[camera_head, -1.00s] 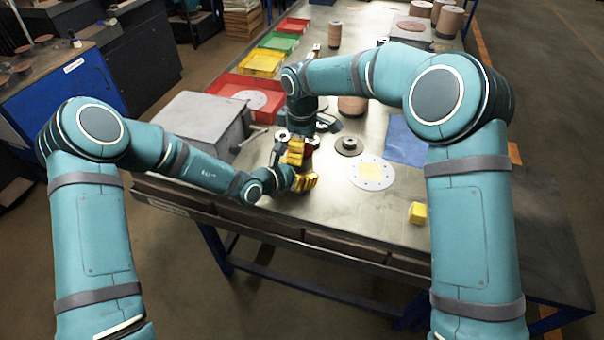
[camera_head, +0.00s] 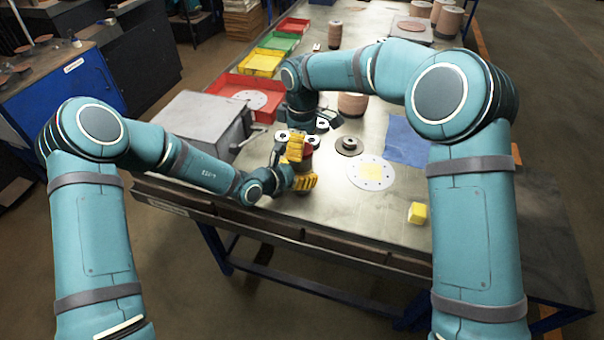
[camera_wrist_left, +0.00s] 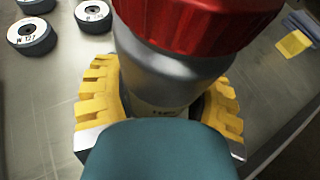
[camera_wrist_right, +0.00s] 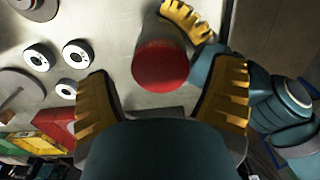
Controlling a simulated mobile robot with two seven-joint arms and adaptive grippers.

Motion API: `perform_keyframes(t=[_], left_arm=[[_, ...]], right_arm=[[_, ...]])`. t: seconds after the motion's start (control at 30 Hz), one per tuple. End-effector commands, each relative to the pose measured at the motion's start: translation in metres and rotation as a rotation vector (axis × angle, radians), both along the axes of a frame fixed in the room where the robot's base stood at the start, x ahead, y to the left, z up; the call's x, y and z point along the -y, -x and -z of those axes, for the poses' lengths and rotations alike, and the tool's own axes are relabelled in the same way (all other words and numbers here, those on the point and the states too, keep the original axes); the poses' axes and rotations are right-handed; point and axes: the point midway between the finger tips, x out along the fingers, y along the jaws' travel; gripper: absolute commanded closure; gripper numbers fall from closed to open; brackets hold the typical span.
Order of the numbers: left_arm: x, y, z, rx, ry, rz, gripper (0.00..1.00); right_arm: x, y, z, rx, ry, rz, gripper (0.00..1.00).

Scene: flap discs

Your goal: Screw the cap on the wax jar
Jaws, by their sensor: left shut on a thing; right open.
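The wax jar (camera_wrist_left: 165,75) is a grey metallic cylinder. My left gripper (camera_head: 300,165) is shut around its body, with yellow fingers on both sides in the left wrist view. The red cap (camera_wrist_left: 195,22) sits at the jar's top end; I cannot tell how tightly it is seated. In the right wrist view the cap (camera_wrist_right: 160,66) shows its round top face. My right gripper (camera_wrist_right: 166,68) is open, its two yellow fingers apart on either side and the cap near its tips, not clasped. In the head view my right gripper's fingers are mostly hidden.
Several small grey discs with white labels, one of them here (camera_wrist_left: 32,36), lie near the jar. A perforated pale disc (camera_head: 371,172), a blue sheet (camera_head: 406,142) and a yellow block (camera_head: 417,213) lie to the right. A grey box (camera_head: 207,127) and a red bin (camera_head: 233,87) stand behind left.

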Motion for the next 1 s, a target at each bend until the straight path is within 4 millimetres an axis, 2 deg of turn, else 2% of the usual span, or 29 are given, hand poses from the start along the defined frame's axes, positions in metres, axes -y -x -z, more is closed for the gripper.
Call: perform_keyframes(t=[0.2, 0.57, 0.83, 1.0], left_arm=[[0.000, 0.000, 0.000, 0.001, 0.001, 0.000, 1.00], [0.000, 0.000, 0.000, 0.001, 0.001, 0.000, 1.00], [0.000, 0.000, 0.000, 0.001, 0.001, 0.000, 1.00], [0.000, 0.000, 0.000, 0.001, 0.001, 0.000, 1.00]], right_arm=[[0.000, 0.000, -0.029, 0.002, -0.002, 0.000, 0.17], [0.000, 0.000, -0.034, -0.001, -0.001, -0.001, 0.15], [0.000, 0.000, -0.067, 0.000, -0.001, 0.000, 0.15], [0.000, 0.000, -0.068, -0.001, 0.000, -0.001, 0.15]])
